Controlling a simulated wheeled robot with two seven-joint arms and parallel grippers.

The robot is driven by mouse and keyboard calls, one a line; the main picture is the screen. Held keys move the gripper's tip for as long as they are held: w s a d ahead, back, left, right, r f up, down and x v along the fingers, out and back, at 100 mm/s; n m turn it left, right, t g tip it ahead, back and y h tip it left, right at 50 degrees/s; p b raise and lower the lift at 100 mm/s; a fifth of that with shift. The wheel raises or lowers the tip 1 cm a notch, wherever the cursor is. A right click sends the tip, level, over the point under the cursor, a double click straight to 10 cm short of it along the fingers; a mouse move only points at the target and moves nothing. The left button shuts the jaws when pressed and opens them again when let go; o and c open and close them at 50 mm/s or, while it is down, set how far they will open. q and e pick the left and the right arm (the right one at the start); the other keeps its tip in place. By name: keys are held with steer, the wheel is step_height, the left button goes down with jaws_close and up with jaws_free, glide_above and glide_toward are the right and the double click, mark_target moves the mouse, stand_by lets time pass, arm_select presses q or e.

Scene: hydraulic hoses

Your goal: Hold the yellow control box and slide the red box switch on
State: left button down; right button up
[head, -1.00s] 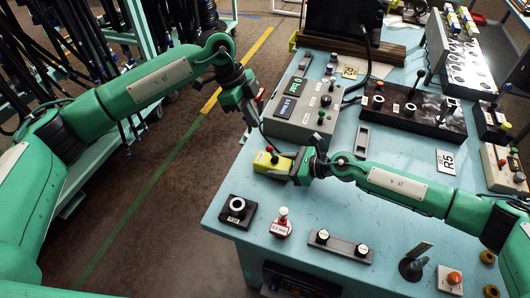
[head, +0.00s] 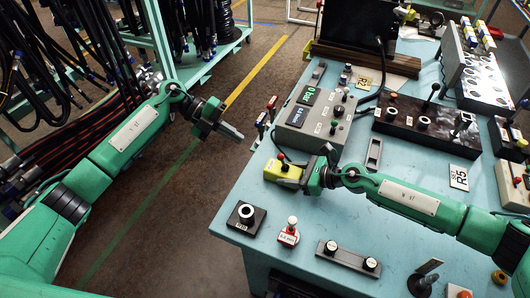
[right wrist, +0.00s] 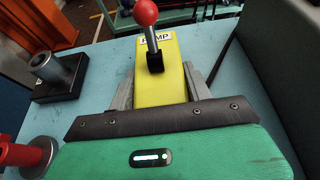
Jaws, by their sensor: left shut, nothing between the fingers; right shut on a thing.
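The yellow control box (head: 280,173) sits near the table's left edge. It carries a lever with a red ball knob (right wrist: 145,12) and a partly hidden label ending in "MP". My right gripper (head: 301,178) is shut on this box; in the right wrist view its fingers (right wrist: 160,92) lie along both sides. My left gripper (head: 232,131) is shut and empty, out over the floor left of the table, apart from everything. Two small red-topped parts (head: 272,103) stand at the table's left edge beside the grey panel; I cannot tell whether either is the red box switch.
A grey panel (head: 318,122) with displays and buttons stands behind the yellow box. In front are a black block with a ring (head: 246,215), a red gauge-like part (head: 289,236) and a two-knob bar (head: 347,257). A hose rack (head: 200,68) stands at the left.

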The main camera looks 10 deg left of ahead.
arm_select(q)
steer(key=a+m, duration=0.1)
steer(key=a+f+m+h, duration=0.1)
steer(key=a, duration=0.1)
steer(key=a+f+m, duration=0.1)
steer(key=shift+a+t+h, duration=0.15)
steer(key=shift+t+h, duration=0.15)
steer(key=shift+t, duration=0.1)
glide_toward(282, 160)
steer(key=f, duration=0.2)
steer(key=w+f, duration=0.1)
steer(key=f, duration=0.1)
steer(key=d, duration=0.3)
steer(key=shift+s+r, duration=0.2)
steer(key=shift+r, duration=0.05)
steer(key=shift+s+d+r, duration=0.1)
steer(key=shift+d+r, duration=0.05)
steer(key=shift+d, duration=0.55)
